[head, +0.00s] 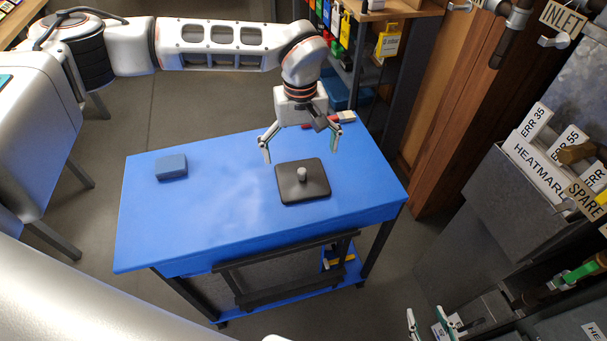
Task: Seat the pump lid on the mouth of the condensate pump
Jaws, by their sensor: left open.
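The pump lid (316,187), a dark square plate with rounded corners and a light round knob on top, lies flat on the blue table (220,228). My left gripper (300,159) is open and empty. Its fingers point down above the lid's far edge, one on each side of the knob's line, apart from the knob. Two fingertips of my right gripper (428,322) show at the bottom edge; the rest is cut off. I cannot clearly make out the condensate pump; a grey boxy form (487,310) at lower right may be part of it.
A blue-grey block (171,167) lies on the table's left part, and a red and white item (345,117) at its far edge. Grey bins with labels (540,165), pipes and a wooden post (470,110) crowd the right.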

